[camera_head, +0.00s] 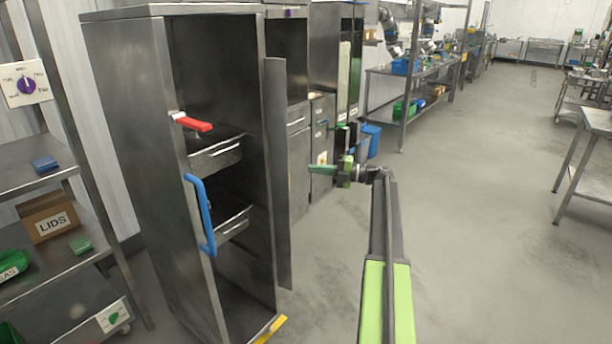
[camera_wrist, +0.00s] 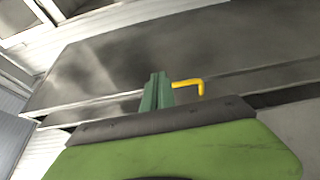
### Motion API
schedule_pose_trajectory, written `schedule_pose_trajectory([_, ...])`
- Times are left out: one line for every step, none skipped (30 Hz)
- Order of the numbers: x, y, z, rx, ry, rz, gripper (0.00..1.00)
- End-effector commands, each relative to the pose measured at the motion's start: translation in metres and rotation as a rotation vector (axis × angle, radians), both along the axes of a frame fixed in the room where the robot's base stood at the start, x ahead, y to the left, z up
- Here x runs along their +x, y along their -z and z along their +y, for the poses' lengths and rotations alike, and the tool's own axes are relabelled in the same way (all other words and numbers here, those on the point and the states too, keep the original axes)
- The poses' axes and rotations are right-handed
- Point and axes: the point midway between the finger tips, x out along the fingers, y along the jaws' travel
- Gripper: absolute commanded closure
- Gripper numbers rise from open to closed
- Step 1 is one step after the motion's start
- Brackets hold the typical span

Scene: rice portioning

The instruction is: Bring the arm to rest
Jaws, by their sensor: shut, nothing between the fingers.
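My gripper (camera_head: 322,169) is at the end of my raised, outstretched arm, in the middle of the head view. I cannot tell how far the fingers are from that surface.
The cabinet holds steel pans (camera_head: 215,155) and has a blue handle (camera_head: 200,212) and a red lever (camera_head: 192,123). A shelf rack with a LIDS box (camera_head: 48,222) stands at the left. A steel table (camera_head: 598,120) stands at the right. The floor (camera_head: 480,220) between is clear.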

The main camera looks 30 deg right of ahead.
Motion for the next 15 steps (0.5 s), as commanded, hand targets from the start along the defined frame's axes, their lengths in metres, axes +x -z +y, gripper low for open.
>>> schedule_pose_trajectory([0.006,0.000,-0.013,0.000,0.000,0.000,1.00])
schedule_pose_trajectory([0.007,0.000,-0.017,0.000,0.000,0.000,1.00])
schedule_pose_trajectory([0.009,0.000,-0.021,0.000,-0.001,0.000,1.00])
schedule_pose_trajectory([0.009,0.000,-0.024,0.000,-0.001,0.000,1.00])
schedule_pose_trajectory([0.009,0.000,-0.025,0.000,-0.001,0.000,1.00])
schedule_pose_trajectory([0.009,0.000,-0.027,0.000,-0.001,0.000,1.00])
schedule_pose_trajectory([0.009,0.000,-0.027,0.000,-0.001,0.000,1.00])
schedule_pose_trajectory([0.009,0.000,-0.027,0.000,-0.001,0.000,1.00])
schedule_pose_trajectory([0.009,0.000,-0.027,0.000,-0.001,0.000,1.00])
schedule_pose_trajectory([0.009,0.000,-0.027,0.000,0.000,0.000,1.00])
schedule_pose_trajectory([0.008,0.000,-0.027,0.000,0.000,0.000,1.00])
schedule_pose_trajectory([0.008,0.000,-0.027,0.000,0.000,0.000,1.00])
schedule_pose_trajectory([0.008,0.000,-0.027,0.000,0.000,0.000,1.00])
schedule_pose_trajectory([0.008,0.000,-0.027,0.000,0.000,0.000,1.00])
schedule_pose_trajectory([0.008,0.000,-0.027,0.000,0.000,0.000,1.00])
